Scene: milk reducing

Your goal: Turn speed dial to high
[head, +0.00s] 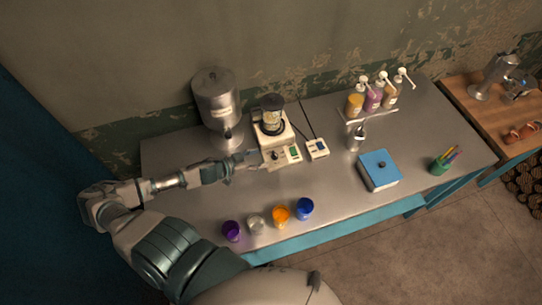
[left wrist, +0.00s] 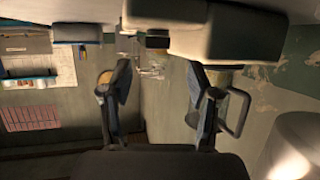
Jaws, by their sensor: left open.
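The cream blender (head: 280,155) stands on the metal table, with a dark-lidded clear jar (head: 272,120) on top. Its front panel carries a dark round dial (head: 275,156) and a green patch. The dial's setting is too small to read. My left gripper (head: 250,161) is just left of the blender base, close to the dial; I cannot tell whether it touches. In the left wrist view, the fingers of my left gripper (left wrist: 160,100) are apart with nothing between them. A pale block, seemingly the blender base (left wrist: 240,30), fills the top. My right gripper is not in view.
A steel dispenser (head: 217,105) stands behind my left gripper. A small white switch box (head: 317,149) is right of the blender. Several cups, including an orange one (head: 281,214), line the front edge. A blue box (head: 379,168) and pump bottles (head: 373,99) are farther right.

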